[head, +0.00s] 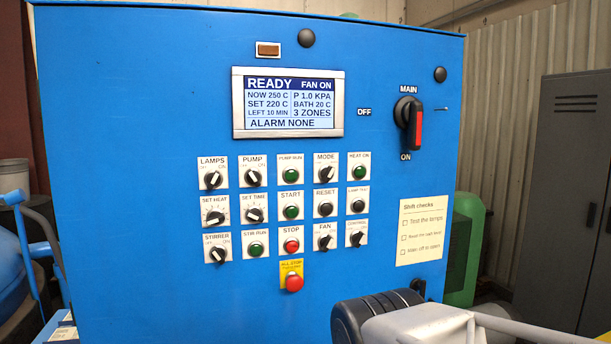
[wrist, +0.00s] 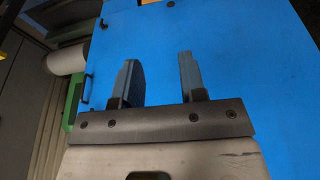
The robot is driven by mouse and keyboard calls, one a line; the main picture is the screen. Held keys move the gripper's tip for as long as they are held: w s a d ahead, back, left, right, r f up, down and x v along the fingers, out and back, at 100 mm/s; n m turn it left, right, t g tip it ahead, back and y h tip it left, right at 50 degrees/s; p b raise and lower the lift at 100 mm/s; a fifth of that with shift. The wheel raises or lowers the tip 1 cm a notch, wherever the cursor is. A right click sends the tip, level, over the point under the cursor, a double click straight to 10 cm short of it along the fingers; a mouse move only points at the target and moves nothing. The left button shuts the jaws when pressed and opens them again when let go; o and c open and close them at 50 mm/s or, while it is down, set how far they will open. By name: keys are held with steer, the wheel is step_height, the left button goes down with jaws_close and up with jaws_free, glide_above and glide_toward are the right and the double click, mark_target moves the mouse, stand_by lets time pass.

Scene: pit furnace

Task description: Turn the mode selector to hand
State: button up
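The mode selector (head: 326,174) is a black knob on a white plate labelled MODE, in the top row of controls on the blue panel (head: 130,150) in the head view. Its small position words are too fine to read, and its pointer looks slanted. In the wrist view my gripper (wrist: 157,75) has its two fingers apart with nothing between them, in front of a bare blue surface. The mode selector does not show in the wrist view. In the head view part of my arm shows at the lower right, well below and apart from the selector; the fingers are not visible there.
Other knobs and buttons surround the selector, with the heat-on button (head: 359,173) to its right and the reset button (head: 325,210) below. A red all-stop button (head: 294,282) sits lower. The main switch (head: 409,124) protrudes at upper right. A grey cabinet (head: 562,190) stands behind.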

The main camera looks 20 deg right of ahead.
steer(key=w+d+r+m+t+h, duration=0.1)
steer(key=w+d+r+m+t, duration=0.1)
steer(key=w+d+r+t, duration=0.35)
steer(key=m+t+y, duration=0.1)
steer(key=m+t, duration=0.2)
steer(key=t, duration=0.6)
glide_toward(330, 174)
steer(key=w, duration=0.1)
steer(key=shift+w+d+f, duration=0.1)
steer(key=shift+w+d, duration=0.05)
steer(key=shift+w, duration=0.05)
steer(key=shift+w, duration=0.1)
steer(key=shift+w, duration=3.8)
jaws_close()
